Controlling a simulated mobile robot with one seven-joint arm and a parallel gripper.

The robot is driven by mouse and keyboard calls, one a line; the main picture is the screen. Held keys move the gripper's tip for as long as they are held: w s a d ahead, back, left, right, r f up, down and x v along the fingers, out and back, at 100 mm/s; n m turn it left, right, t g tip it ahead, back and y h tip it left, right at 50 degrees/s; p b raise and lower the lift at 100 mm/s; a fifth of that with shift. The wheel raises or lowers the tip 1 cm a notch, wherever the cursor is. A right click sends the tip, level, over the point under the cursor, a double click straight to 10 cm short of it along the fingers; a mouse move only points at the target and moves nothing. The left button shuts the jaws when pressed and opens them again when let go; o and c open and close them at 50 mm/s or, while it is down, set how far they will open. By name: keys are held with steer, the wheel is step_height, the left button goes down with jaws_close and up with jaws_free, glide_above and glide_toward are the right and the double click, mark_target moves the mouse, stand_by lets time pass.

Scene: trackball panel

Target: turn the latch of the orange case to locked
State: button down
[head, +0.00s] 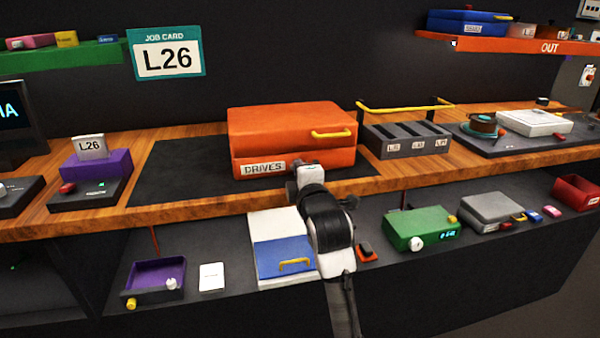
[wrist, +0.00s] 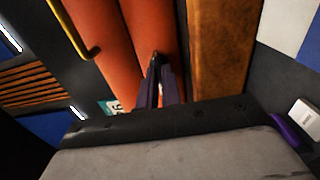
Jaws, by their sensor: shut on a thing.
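The orange case (head: 290,130) with a yellow handle and a "DRIVES" label lies on a black mat on the wooden bench. My arm reaches up to its front face, right of the label, and hides part of that face in the head view. In the wrist view the orange case (wrist: 150,25) fills the top, with a dark seam across it. My gripper (wrist: 157,70) is at this front, its dark fingers close together on the latch. The fingers cover the latch almost fully, so its turn angle cannot be read.
A dark slotted rack (head: 408,139) stands close right of the case. The black mat (head: 180,168) is bare to its left. A lower shelf holds a blue-and-white case (head: 285,257) under my arm, a purple tray (head: 155,274) and a green box (head: 422,228).

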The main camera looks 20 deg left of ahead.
steer(key=c, duration=1.6)
jaws_free()
steer(key=b+v, duration=0.1)
steer(key=v, duration=1.2)
steer(key=shift+s+d+b, duration=0.25)
steer(key=shift+s+b, duration=0.1)
steer(key=shift+b, duration=0.05)
steer(key=shift+a, duration=0.1)
